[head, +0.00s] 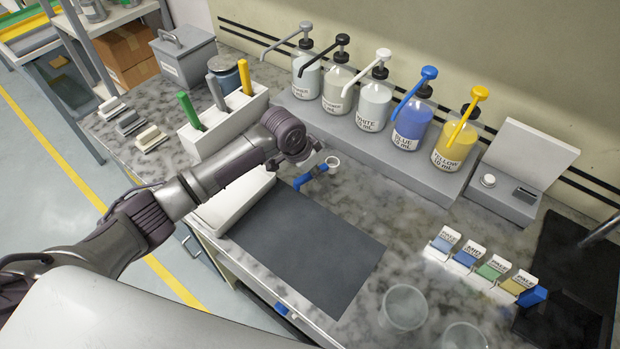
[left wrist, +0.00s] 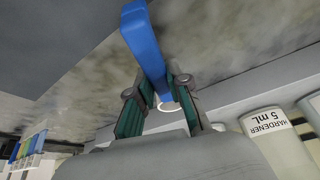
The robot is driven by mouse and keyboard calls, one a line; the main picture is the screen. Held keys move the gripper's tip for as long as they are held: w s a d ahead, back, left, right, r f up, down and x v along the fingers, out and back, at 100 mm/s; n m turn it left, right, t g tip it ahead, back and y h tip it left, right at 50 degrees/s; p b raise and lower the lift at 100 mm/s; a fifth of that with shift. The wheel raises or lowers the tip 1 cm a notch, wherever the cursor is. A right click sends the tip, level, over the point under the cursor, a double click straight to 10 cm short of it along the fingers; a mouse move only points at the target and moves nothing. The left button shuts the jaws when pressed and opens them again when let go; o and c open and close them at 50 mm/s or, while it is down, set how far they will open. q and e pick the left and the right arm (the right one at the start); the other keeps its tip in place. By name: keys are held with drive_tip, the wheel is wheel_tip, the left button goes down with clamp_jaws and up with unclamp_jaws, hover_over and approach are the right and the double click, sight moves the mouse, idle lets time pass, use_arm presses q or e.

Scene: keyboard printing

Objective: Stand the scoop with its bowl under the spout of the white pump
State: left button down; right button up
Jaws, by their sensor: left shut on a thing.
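The scoop has a blue handle (head: 312,178) and a pale round bowl (head: 333,161). My left gripper (head: 309,170) is shut on the scoop, with the bowl to the right of the jaws, beyond the dark mat. In the left wrist view the blue handle (left wrist: 145,40) passes between the fingers of the gripper (left wrist: 157,88), and part of the bowl (left wrist: 168,106) shows behind it. The white pump (head: 373,105) stands mid-row on a grey ledge, its spout pointing down and left. The bowl is left of and in front of this pump, not under its spout. My right gripper is not in view.
Clear pumps (head: 307,75) stand left of the white one; the blue pump (head: 411,120) and yellow pump (head: 456,140) stand right. A white holder (head: 215,138) with coloured handles is behind my left arm. The dark mat (head: 310,240) is bare. Glass cups (head: 403,308) stand at front right.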

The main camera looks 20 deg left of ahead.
use_arm(q)
drive_tip(key=shift+w+d+f+b, duration=0.25)
drive_tip(key=shift+w+f+b, duration=0.3)
drive_tip(key=shift+w, duration=0.1)
drive_tip(key=shift+w+d+f+b, duration=0.25)
drive_tip(key=shift+w+f+b, duration=0.15)
drive_tip(key=shift+w+f, duration=0.2)
drive_tip(key=shift+r+p, duration=0.15)
drive_tip(key=shift+p, duration=0.2)
drive_tip(key=shift+s+f, duration=0.1)
drive_tip(key=shift+f, duration=0.3)
idle(0.4)
drive_tip(key=c, duration=1)
unclamp_jaws()
drive_tip(key=shift+c, duration=0.2)
drive_tip(key=shift+r, duration=0.15)
wheel_tip(320, 180, up, 7)
drive_tip(key=p, duration=0.7)
drive_tip(key=shift+p, duration=0.35)
